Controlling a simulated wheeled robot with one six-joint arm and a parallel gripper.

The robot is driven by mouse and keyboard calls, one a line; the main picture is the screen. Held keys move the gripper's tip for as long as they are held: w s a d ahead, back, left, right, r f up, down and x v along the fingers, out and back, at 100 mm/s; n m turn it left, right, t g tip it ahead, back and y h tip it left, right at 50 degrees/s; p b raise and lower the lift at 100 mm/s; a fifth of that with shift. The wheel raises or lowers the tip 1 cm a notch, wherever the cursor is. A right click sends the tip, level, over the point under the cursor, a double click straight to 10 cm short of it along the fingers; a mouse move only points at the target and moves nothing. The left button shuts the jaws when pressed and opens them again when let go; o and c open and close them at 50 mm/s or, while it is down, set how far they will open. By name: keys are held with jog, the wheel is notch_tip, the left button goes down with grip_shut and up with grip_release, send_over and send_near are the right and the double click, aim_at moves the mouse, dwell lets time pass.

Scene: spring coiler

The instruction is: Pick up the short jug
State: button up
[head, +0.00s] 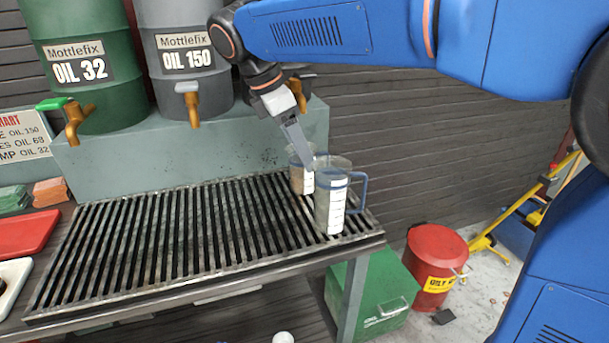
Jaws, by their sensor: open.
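Two clear measuring jugs with white scale marks stand upright on the right end of a slatted metal grate (150,240). The nearer, taller-looking jug (328,208) has a blue-grey handle on its right side. The shorter-looking jug (296,182) stands just behind it to the left, with something brownish in its lower part; the nearer jug hides part of it. My gripper (306,158) points down at the jugs' rims, overlapping the shorter jug's top in the picture. It is open and holds nothing that I can see. I cannot tell whether a finger is inside the rim.
A green OIL 32 drum (80,95) and a grey OIL 150 drum (185,85), both with taps, stand on a grey-green ledge (130,165) behind the grate. A red oily-waste bin (432,262) and green box (385,300) are at lower right. The grate's left and middle are clear.

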jog(key=shift+x, duration=0.95)
jog(key=c, duration=1.6)
jog(key=shift+r, duration=0.6)
jog(key=s+a, duration=0.6)
notch_tip(320, 180, up, 14)
jog(key=shift+w+d+f, duration=0.1)
jog(key=shift+w+d, duration=0.05)
